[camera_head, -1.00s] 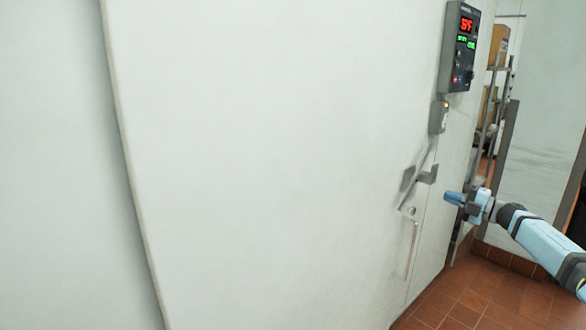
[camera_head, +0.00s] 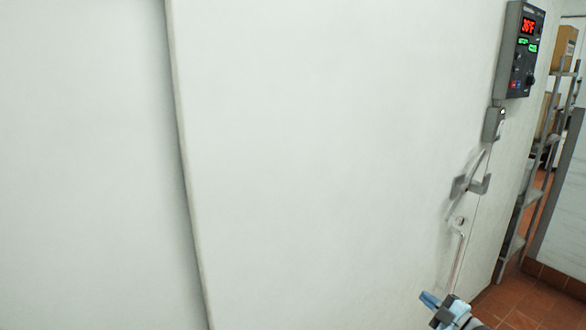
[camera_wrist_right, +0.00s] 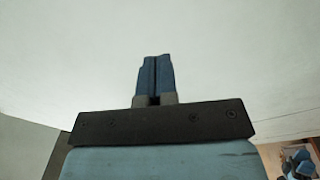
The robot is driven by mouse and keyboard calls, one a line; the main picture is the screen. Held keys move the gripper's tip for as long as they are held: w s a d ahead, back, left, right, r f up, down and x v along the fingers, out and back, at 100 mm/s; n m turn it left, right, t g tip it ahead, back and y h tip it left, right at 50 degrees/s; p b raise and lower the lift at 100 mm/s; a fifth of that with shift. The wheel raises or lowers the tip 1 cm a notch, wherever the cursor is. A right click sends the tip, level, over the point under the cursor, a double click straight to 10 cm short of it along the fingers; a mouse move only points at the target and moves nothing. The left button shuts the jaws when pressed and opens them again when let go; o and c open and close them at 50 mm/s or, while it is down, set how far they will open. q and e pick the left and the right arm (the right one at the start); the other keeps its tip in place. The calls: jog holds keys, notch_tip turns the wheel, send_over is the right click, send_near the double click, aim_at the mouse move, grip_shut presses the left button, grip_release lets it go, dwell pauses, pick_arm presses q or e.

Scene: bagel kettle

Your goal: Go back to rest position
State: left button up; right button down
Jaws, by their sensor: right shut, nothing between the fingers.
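My right gripper (camera_head: 430,299) is at the lower right of the head view, in front of the white door and below its handle. In the right wrist view the two blue fingers of the right gripper (camera_wrist_right: 154,72) are together with nothing between them. They point at a plain pale surface. My left gripper is not in the head view. The large white door (camera_head: 320,150) fills most of the head view. Its metal handle (camera_head: 470,185) is on the right side, apart from my gripper.
A control panel (camera_head: 521,50) with lit red and green digits is on the wall at the upper right. A metal rack (camera_head: 530,205) with boxes (camera_head: 565,47) stands beyond it. Red tile floor (camera_head: 510,300) shows at the lower right.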

jog(key=s+a+f+m+g+h, duration=0.1)
jog(key=s+a+f+m+h, duration=0.15)
jog(key=s+f, duration=0.45)
jog(key=s+a+f+m+h, duration=0.1)
jog(key=s+f+m+h, duration=0.2)
jog(key=s, duration=0.8)
jog(key=s+a+f+m+g+h, duration=0.2)
jog(key=s+m+g, duration=0.3)
jog(key=s, duration=1.7)
jog(key=w+a+r+m+t, duration=0.15)
jog(key=a+m, duration=0.35)
jog(key=a, duration=0.7)
pick_arm(q)
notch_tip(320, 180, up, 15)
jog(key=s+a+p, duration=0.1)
jog(key=p, duration=1.9)
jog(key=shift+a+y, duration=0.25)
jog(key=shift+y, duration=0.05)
pick_arm(e)
notch_tip(320, 180, up, 15)
jog(key=d, duration=0.1)
jog(key=shift+s, duration=0.45)
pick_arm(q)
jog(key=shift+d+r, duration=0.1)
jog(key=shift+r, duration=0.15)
pick_arm(e)
jog(key=shift+d+n+y, duration=0.1)
jog(key=shift+n+y, duration=0.15)
